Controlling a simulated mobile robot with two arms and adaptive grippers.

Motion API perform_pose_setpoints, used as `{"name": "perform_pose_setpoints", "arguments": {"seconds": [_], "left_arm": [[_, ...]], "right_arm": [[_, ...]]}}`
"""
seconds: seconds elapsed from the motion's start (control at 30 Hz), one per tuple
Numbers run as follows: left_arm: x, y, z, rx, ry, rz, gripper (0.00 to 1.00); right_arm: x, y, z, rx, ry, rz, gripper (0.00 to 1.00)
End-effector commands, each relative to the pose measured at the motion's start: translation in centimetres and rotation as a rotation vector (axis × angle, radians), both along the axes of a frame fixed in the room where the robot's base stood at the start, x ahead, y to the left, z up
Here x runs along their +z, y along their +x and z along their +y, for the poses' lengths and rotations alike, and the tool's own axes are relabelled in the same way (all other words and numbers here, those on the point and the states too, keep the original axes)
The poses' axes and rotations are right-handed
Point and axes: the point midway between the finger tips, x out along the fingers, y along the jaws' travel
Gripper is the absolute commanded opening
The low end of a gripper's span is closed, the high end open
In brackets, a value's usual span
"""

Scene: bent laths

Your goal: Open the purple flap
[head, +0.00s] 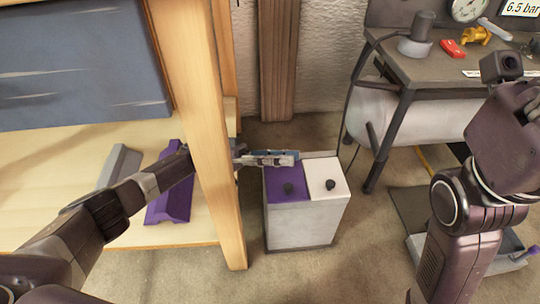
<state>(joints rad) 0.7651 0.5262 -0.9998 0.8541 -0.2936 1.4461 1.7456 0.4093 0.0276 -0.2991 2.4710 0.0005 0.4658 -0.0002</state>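The purple flap (276,178) lies flat as the left half of the lid on a pale box (302,225) that stands on the floor. It has a black knob (288,188). Beside it is a white flap (322,170) with its own black knob (330,184), also flat. My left gripper (284,160) reaches past the wooden post and shows at the far edge of the purple flap, beyond the knob. I cannot tell whether it touches the flap or how far its fingers are apart. My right arm is at the right; its gripper fingers do not show.
A wooden post (205,130) crosses in front of my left forearm. A purple piece (170,195) and a grey piece (120,167) lie on the wooden shelf at the left. A metal bench (435,68) with a tank (400,120) stands right of the box. Floor in front is clear.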

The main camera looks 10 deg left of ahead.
Motion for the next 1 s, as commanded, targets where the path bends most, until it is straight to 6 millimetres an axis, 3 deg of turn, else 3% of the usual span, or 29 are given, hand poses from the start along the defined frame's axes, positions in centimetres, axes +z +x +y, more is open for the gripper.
{"name": "perform_pose_setpoints", "arguments": {"seconds": [0.3, 0.53, 1.0], "left_arm": [[-1.3, 0.2, 5.8, 0.005, 0.002, 0.0, 0.33], [-2.0, 0.2, 8.9, 0.004, 0.001, 0.0, 0.33], [-2.4, 0.1, 11.1, 0.002, 0.001, -0.002, 0.33]], "right_arm": [[0.1, -0.1, 0.0, 0.0, 0.0, -0.002, 0.4], [0.1, -0.1, 0.0, 0.0, 0.0, -0.003, 0.4], [0.1, -0.1, 0.0, 0.0, 0.0, -0.003, 0.4]]}}
